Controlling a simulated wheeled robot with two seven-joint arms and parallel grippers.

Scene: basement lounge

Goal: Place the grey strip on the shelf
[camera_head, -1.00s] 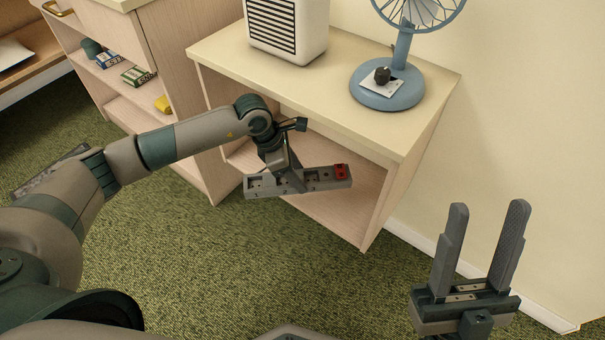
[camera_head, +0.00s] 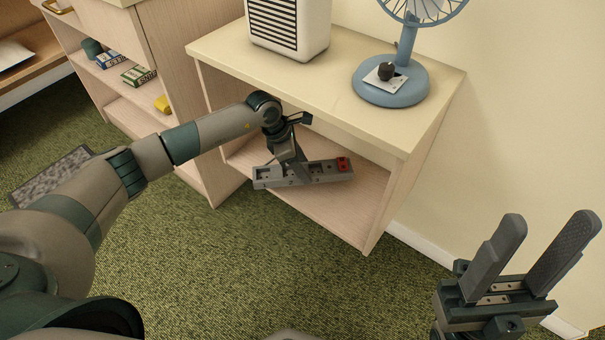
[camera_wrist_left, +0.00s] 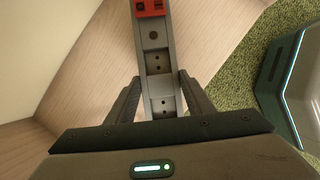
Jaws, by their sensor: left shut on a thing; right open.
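The grey strip (camera_head: 322,174) is a long grey power strip with sockets and a red switch at its right end. My left gripper (camera_head: 292,176) is shut on it near its left part and holds it level at the open front of the shelf unit. In the left wrist view the strip (camera_wrist_left: 158,62) runs up between the fingers of my left gripper (camera_wrist_left: 158,92). The shelf (camera_head: 335,212) is the pale wooden lower board under the cabinet top, behind and below the strip. I cannot tell whether the strip touches it. My right gripper (camera_head: 531,252) is open and empty at the lower right.
A blue fan (camera_head: 392,85) and a white heater-like box (camera_head: 290,28) stand on the cabinet top (camera_head: 345,95), which overhangs the shelf. A taller cabinet with small boxes (camera_head: 138,76) stands left. Green carpet (camera_head: 330,270) is free in front.

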